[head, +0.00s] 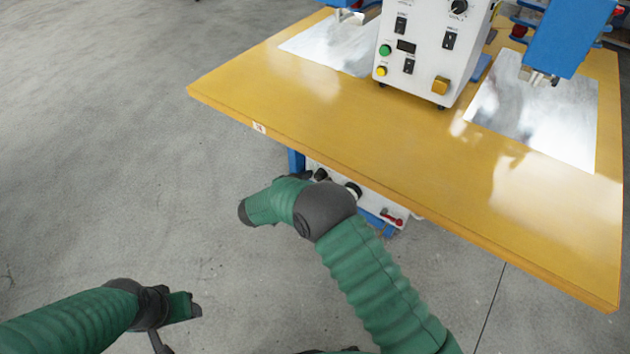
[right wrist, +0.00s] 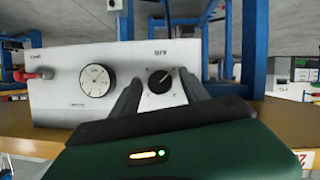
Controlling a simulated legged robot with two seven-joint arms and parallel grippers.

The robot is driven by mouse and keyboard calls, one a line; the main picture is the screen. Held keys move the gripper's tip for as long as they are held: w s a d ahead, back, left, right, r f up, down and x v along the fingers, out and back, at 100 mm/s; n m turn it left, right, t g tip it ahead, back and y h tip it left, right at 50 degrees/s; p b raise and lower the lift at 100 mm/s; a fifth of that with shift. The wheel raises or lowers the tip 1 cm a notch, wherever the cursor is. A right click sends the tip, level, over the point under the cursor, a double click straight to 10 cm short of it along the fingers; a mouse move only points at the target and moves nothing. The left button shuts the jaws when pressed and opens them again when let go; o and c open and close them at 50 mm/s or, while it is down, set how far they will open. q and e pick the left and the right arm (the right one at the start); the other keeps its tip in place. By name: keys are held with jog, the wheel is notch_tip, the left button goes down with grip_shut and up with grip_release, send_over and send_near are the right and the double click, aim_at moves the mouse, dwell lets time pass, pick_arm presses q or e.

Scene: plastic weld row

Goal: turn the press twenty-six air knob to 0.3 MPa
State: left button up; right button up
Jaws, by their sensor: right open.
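The air panel is a white box under the table edge, seen upside down in the right wrist view. It carries a black knob (right wrist: 160,81) marked AIR and a round white pressure gauge (right wrist: 97,81). The gauge reading is too small to tell. My right gripper (right wrist: 158,84) is open, its dark fingers on either side of the knob; contact cannot be told. In the head view my right gripper (head: 307,176) is mostly hidden by my wrist, beside the panel (head: 340,181). My left gripper (head: 185,306) is low at the left over bare floor, its jaws unclear.
The yellow tabletop (head: 300,110) overhangs the panel. On it stand a white control box (head: 425,55) and shiny metal plates (head: 540,115). A red valve handle (right wrist: 35,75) sticks out at the panel's side. Blue frame legs are close by. The floor at left is clear.

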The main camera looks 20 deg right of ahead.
grip_shut()
jog(key=shift+r, duration=0.1)
dwell(0.3)
